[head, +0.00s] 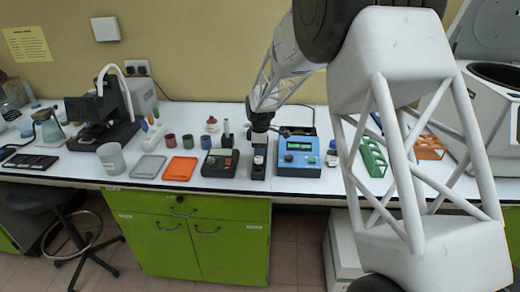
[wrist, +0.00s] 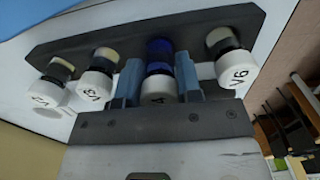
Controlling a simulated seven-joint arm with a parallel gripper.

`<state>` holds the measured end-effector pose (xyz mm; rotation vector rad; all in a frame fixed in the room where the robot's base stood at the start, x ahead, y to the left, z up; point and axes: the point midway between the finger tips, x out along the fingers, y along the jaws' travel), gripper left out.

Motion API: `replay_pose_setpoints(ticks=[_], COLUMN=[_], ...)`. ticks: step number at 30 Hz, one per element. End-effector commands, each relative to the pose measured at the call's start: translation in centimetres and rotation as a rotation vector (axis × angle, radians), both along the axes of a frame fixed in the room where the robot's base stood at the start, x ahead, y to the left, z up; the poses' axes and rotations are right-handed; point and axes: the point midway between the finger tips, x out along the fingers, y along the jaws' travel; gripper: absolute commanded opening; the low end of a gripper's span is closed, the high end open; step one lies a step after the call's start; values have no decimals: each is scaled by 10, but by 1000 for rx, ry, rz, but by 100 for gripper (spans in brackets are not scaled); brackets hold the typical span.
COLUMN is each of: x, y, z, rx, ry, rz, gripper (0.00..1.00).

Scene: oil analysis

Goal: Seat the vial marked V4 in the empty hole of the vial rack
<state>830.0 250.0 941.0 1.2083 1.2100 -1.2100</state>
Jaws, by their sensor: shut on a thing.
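The vial rack (wrist: 85,30) is a dark grey bar across the wrist view. It bears white-capped vials: one at the far left whose mark I read as V2 (wrist: 48,92), one marked V3 (wrist: 93,88) and one marked V6 (wrist: 236,70). My gripper (wrist: 158,84) is shut on a vial with a white cap showing a 4 (wrist: 158,92) and a dark blue body, between V3 and V6. The vial's far end is over the rack; I cannot tell whether it is in a hole. In the head view my gripper (head: 260,128) is above the dark rack (head: 258,172).
A blue instrument (head: 299,170) stands close right of the rack, and a black device (head: 220,163) close left. An orange tray (head: 180,168), a grey tray (head: 149,167) and a beaker (head: 111,158) lie further left. A green rack (head: 373,158) is at the right.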

Motion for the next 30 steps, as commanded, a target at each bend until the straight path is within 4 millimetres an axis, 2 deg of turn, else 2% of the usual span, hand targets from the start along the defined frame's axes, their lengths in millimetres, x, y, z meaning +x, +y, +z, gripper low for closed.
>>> replay_pose_setpoints(ticks=[30], x=[0], y=[0], z=[-7], rx=[0], ry=[0], rz=[0], gripper=[9])
